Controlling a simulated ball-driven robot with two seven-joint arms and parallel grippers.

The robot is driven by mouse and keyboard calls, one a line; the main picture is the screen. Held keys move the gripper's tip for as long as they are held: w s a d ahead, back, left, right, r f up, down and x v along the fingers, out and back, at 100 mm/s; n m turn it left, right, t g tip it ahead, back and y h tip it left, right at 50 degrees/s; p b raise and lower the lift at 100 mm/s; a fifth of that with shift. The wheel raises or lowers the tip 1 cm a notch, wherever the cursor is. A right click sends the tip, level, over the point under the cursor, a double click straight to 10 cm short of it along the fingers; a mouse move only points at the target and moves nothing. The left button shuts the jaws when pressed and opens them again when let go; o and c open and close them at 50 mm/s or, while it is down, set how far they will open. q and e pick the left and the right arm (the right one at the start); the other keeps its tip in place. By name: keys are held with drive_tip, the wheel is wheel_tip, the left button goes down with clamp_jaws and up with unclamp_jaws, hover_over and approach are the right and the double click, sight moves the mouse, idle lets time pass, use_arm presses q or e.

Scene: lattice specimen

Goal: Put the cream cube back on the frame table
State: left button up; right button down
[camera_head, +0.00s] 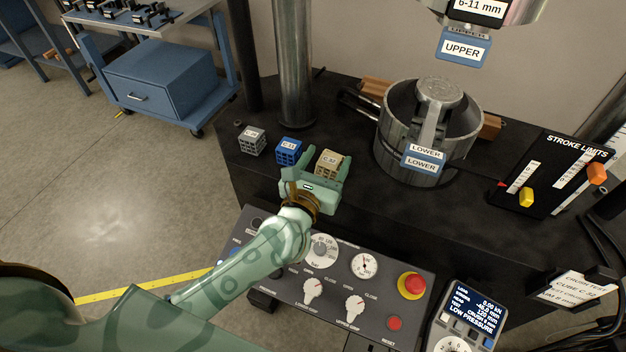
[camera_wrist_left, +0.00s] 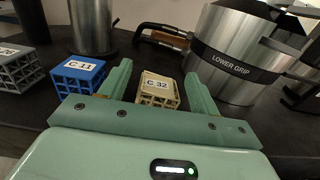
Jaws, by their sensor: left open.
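The cream lattice cube (camera_head: 329,159), labelled C 32, appears to stand upright on the black frame table (camera_head: 350,205), in line with two other cubes. Its lower front is partly hidden by my gripper in the head view. My left gripper (camera_head: 318,170) is open, its two fingers reaching toward the cube from the front. In the left wrist view the cream cube (camera_wrist_left: 158,90) shows between the fingertips (camera_wrist_left: 160,82), with a gap visible to each finger. My right gripper is not in view.
A blue cube (camera_head: 289,150) and a grey cube (camera_head: 252,141) stand left of the cream cube. The steel lower grip (camera_head: 470,115) stands to the right, below the upper grip. A control panel (camera_head: 335,275) lies in front, and a stroke-limits block (camera_head: 555,175) stands at right.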

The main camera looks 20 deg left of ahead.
use_arm(q)
drive_tip(key=s, duration=0.8)
drive_tip(key=shift+s+a, duration=0.2)
drive_tip(key=shift+s, duration=0.2)
